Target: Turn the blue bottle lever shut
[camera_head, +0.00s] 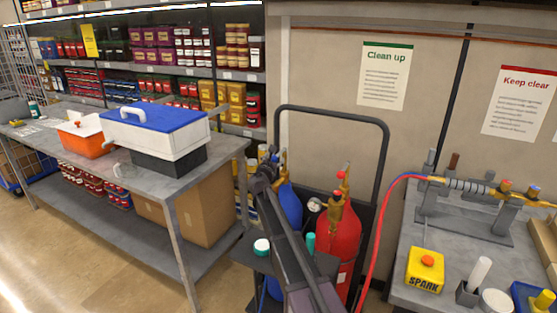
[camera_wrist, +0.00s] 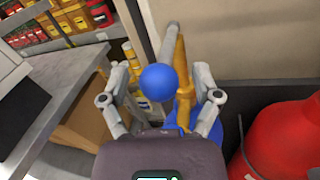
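The blue bottle (camera_head: 290,205) stands upright beside the red bottle (camera_head: 338,240), partly hidden behind my arm. A round blue knob (camera_wrist: 158,82), apparently the lever's end, sits just left of the valve. My gripper (camera_wrist: 165,75) is open, with one finger on each side of the knob and valve. The right finger is very close to the valve; I cannot tell whether it touches. In the head view the gripper is hard to make out at the arm's end.
A dark frame (camera_head: 382,150) rises behind the bottles. A red hose (camera_head: 376,235) runs from the red bottle side to the right bench (camera_head: 405,255). A grey table (camera_head: 226,155) with a white and blue cooler (camera_head: 155,127) stands left.

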